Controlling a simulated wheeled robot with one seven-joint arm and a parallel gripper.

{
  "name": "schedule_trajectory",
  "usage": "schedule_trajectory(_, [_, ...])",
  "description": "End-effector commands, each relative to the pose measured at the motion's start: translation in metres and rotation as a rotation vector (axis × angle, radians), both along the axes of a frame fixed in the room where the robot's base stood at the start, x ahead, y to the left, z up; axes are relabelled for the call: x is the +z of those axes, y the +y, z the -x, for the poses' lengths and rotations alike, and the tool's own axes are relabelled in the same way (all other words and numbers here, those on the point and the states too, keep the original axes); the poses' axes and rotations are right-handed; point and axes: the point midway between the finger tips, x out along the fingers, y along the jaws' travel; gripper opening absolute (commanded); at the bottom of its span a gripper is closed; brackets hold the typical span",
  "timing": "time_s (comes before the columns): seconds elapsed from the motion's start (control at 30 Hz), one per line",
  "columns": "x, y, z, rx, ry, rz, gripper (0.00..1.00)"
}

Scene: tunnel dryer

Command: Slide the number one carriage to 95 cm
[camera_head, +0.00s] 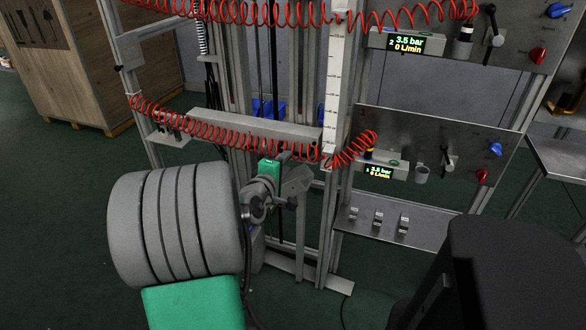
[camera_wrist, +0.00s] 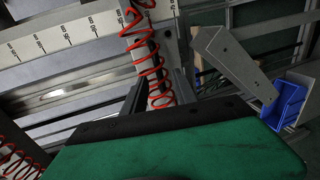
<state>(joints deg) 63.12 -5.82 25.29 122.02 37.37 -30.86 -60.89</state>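The lower carriage (camera_head: 255,128) is a grey crossbar on a vertical frame, with a red coiled hose along it. It looks like the number one carriage, since that hose runs to the panel marked 1; no number on the bar is readable. A white scale (camera_head: 336,85) stands at its right end; its figures are too small to read there. A scale (camera_wrist: 65,35) also shows in the wrist view. My gripper (camera_head: 286,155) is just below the bar's right part. In the wrist view its dark fingers (camera_wrist: 160,88) stand apart, with red coil visible between them; contact with the carriage cannot be told.
The lower panel (camera_head: 435,145) has a display reading 3.5 bar and 0 L/min, a lever and knobs. A similar panel (camera_head: 470,30) is above. A small shelf (camera_head: 400,222) holds clips. Blue bins (camera_head: 268,108) are behind the frame. A wooden crate (camera_head: 95,60) stands at left.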

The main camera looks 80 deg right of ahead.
Motion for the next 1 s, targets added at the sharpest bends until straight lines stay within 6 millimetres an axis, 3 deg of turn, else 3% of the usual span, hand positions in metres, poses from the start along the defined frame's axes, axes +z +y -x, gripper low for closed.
schedule_trajectory(0.43, [-0.013,-0.07,0.009,-0.002,0.006,0.005,0.34])
schedule_trajectory(0.73, [-0.013,-0.075,0.008,0.0,0.005,0.006,0.34])
schedule_trajectory(1.0, [-0.013,-0.075,0.008,0.001,0.003,0.006,0.13])
